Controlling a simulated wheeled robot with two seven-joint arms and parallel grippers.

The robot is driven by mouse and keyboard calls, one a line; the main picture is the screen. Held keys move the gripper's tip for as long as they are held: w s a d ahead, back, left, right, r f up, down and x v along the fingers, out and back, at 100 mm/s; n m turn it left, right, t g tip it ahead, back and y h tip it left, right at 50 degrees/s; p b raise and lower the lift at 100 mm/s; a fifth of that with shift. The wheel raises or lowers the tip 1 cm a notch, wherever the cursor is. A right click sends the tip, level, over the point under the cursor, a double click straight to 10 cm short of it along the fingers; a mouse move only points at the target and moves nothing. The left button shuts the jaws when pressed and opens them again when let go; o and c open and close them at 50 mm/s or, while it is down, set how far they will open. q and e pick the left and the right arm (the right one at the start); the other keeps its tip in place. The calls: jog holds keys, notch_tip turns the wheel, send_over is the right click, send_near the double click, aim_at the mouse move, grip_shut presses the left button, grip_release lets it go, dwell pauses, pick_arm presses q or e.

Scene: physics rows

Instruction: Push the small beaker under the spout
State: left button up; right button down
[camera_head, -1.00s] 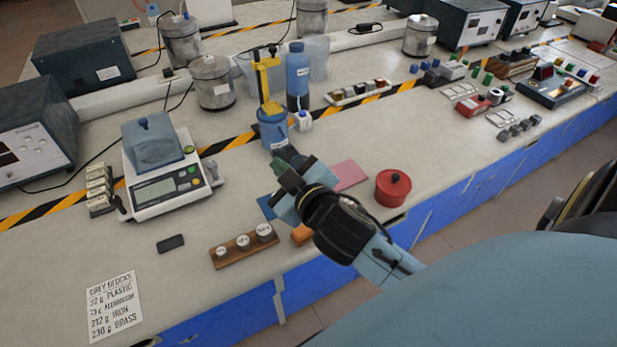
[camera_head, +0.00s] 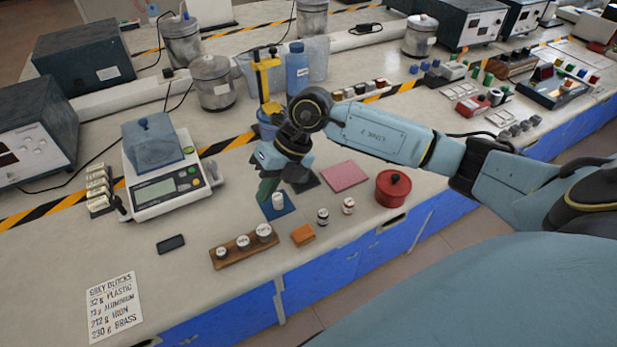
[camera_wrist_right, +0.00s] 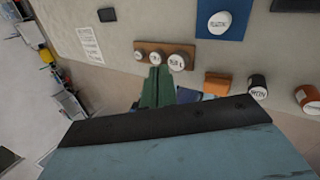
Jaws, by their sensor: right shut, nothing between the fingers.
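The blue can (camera_head: 266,118) with a yellow upright stand (camera_head: 267,80) is at mid-table in the head view. My right forearm and wrist cover its right side, and I cannot make out its spout. I cannot pick out the small beaker for sure. The spot right of the can, where a small pale vessel with a blue top showed earlier, is behind my wrist. My right gripper (camera_head: 267,190) points down over the near table, shut and empty, beside a white cylinder (camera_head: 278,201) on a blue mat (camera_head: 283,211). Its green fingers also show in the wrist view (camera_wrist_right: 157,87). My left gripper is out of view.
A wooden block with white-topped weights (camera_head: 243,245), an orange block (camera_head: 303,235), two small jars (camera_head: 323,217) and a red pot (camera_head: 393,188) stand along the front edge. A scale (camera_head: 165,185) is left. A blue bottle (camera_head: 297,68) stands behind my wrist.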

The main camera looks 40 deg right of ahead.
aim_at(309, 187)
jog(key=d+m+g+h, duration=0.1)
jog(key=d+h, duration=0.5)
jog(key=d, duration=0.7)
jog(key=f, duration=0.6)
jog(key=f+b, duration=0.1)
jog(key=f, duration=0.2)
jog(key=shift+w+f, duration=0.3)
jog(key=shift+f, duration=0.05)
jog(key=shift+w+d, duration=0.15)
jog(key=shift+w, duration=1)
jog(key=shift+w+d+r, duration=0.1)
jog(key=shift+w, duration=0.8)
